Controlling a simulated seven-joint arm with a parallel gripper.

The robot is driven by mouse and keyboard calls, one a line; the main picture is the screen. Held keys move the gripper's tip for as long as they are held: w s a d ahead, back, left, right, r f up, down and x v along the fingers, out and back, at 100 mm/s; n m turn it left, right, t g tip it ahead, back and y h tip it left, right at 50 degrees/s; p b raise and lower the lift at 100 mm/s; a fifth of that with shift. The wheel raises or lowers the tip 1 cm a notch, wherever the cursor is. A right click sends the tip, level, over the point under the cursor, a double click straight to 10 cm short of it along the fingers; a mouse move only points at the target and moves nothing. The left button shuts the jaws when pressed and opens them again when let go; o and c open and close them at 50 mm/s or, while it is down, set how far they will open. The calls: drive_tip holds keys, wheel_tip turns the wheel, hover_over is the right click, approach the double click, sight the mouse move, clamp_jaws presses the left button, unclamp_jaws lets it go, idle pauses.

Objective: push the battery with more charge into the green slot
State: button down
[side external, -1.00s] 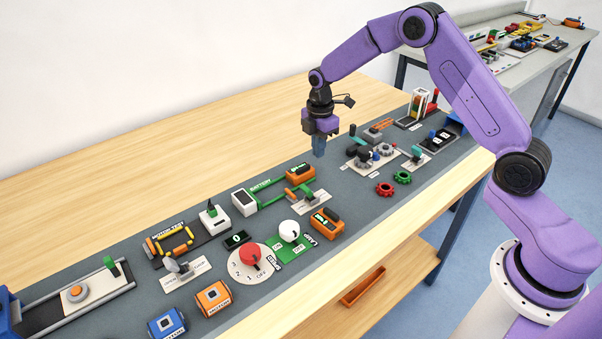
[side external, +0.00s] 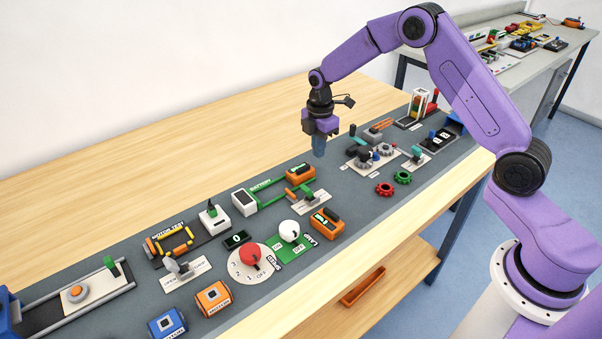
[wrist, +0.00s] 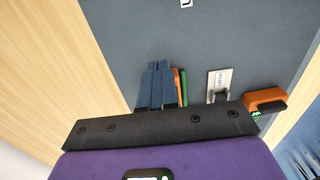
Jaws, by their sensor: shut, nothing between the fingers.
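One orange battery with a dark top (side external: 300,172) sits at the right end of the green slot (side external: 268,185), a pair of green rails marked BATTERY. A second orange battery (side external: 326,222) lies nearer the front edge, with green marks on its top; it also shows in the wrist view (wrist: 265,97). The charge levels are too small to compare. My gripper (side external: 318,150) is shut and empty, pointing down above the mat, beyond the first battery. In the wrist view my fingers (wrist: 157,85) are together and partly hide an orange and green thing.
A white block (side external: 244,201) closes the slot's left end. Red (side external: 249,254) and white (side external: 289,231) knobs stand to the left. Gears (side external: 376,156) are to the right. Bare wood lies behind.

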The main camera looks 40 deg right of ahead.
drive_tip(key=shift+f, duration=0.15)
drive_tip(key=shift+f, duration=1.3)
drive_tip(key=shift+a, duration=0.15)
drive_tip(key=shift+a, duration=6.05)
drive_tip(key=shift+d, duration=0.15)
drive_tip(key=shift+d, duration=0.5)
wheel_tip(320, 180, up, 7)
